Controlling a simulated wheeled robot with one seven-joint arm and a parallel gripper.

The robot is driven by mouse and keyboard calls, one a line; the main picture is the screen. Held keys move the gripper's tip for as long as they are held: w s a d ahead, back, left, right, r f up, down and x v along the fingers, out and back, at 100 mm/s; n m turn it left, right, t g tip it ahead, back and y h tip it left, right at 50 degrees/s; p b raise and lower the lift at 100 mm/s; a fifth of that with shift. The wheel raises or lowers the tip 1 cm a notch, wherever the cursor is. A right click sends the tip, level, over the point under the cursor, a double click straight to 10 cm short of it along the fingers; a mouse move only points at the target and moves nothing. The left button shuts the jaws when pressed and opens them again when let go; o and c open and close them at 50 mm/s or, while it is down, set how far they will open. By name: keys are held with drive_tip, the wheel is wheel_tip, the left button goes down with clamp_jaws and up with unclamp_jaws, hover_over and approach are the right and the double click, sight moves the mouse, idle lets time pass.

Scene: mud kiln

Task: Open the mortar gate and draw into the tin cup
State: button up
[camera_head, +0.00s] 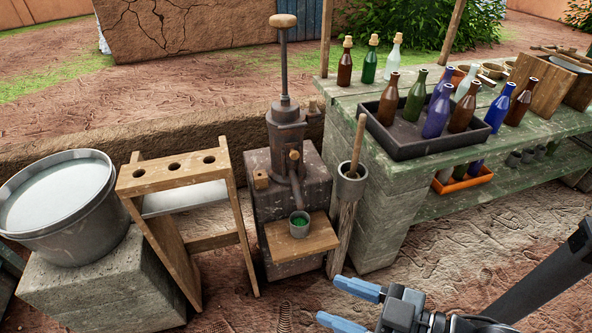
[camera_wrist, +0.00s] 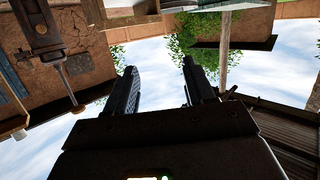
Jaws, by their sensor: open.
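A dark metal pump (camera_head: 287,135) with a tall plunger and wooden knob stands on a stone block. A small wooden-handled gate (camera_head: 294,156) sits on its front, above a spout (camera_head: 296,188) that slants down; I cannot tell how far the gate is turned. A grey tin cup (camera_head: 299,228) stands upright on a wooden shelf (camera_head: 318,240) below the spout, with green showing inside. My gripper (camera_head: 330,300) is open and empty, low and right of the cup and well apart from it. In the wrist view, the gripper (camera_wrist: 159,66) points at sky and the pump (camera_wrist: 40,28) appears inverted.
A wooden rack (camera_head: 172,181) and a large bucket (camera_head: 60,205) stand left. A pot (camera_head: 351,186) with a stick stands on a post close right of the pump. Further right, a bench (camera_head: 375,160) carries a bottle tray (camera_head: 400,142). Ground before the shelf is clear.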

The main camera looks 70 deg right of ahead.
drive_tip(key=w+d+f+m+h, duration=0.1)
drive_tip(key=w+d+f+h, duration=0.1)
drive_tip(key=w+d+f, duration=0.25)
drive_tip(key=m+g+h+p, duration=0.4)
drive_tip(key=m+h, duration=0.4)
drive_tip(key=h, duration=0.2)
approach(295, 157)
drive_tip(key=x, duration=0.3)
drive_tip(key=b+x, duration=0.2)
drive_tip(key=x, duration=0.5)
drive_tip(key=shift+w+d, duration=0.2)
drive_tip(key=shift+d, duration=0.1)
clamp_jaws()
